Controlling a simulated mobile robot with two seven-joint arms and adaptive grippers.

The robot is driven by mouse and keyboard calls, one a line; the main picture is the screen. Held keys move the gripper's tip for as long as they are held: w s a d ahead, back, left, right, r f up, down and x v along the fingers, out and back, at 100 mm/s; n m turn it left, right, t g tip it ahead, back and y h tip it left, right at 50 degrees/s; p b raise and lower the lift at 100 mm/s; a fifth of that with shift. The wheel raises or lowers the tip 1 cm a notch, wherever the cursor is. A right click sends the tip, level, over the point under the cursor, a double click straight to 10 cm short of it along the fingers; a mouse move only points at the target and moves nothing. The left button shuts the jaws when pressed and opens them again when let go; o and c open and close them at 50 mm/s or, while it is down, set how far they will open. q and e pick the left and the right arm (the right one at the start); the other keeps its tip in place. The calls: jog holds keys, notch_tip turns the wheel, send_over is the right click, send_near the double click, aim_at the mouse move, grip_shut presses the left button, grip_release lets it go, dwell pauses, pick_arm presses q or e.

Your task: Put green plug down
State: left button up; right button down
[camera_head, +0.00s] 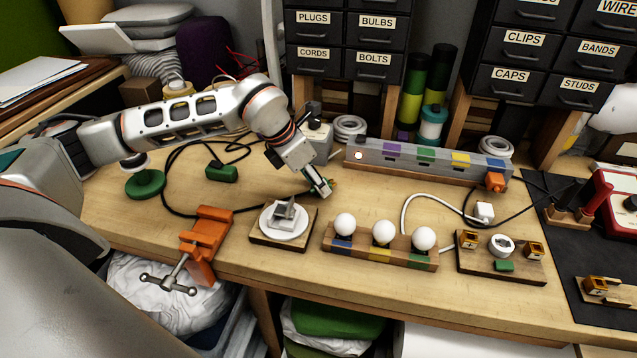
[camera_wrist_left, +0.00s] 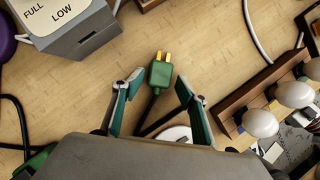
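The green plug (camera_wrist_left: 160,75) lies on the wooden bench in the left wrist view, its two brass prongs pointing away from my gripper and its dark cord running back beneath it. My left gripper (camera_wrist_left: 162,90) is open, one finger on each side of the plug, with clear gaps to both. In the head view my left gripper (camera_head: 321,189) is low over the bench, behind the round white dial on a wooden base (camera_head: 284,222), and mostly hides the plug. My right gripper is not in view.
A grey power strip (camera_head: 425,160) with coloured marks stands behind, right of the gripper. A wooden holder with white bulbs (camera_head: 383,250) is in front right. A green block on a black cord (camera_head: 221,173) and an orange clamp (camera_head: 205,243) are to the left.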

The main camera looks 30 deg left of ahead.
pick_arm(q)
jog(key=v, duration=1)
jog(key=shift+r, duration=0.3)
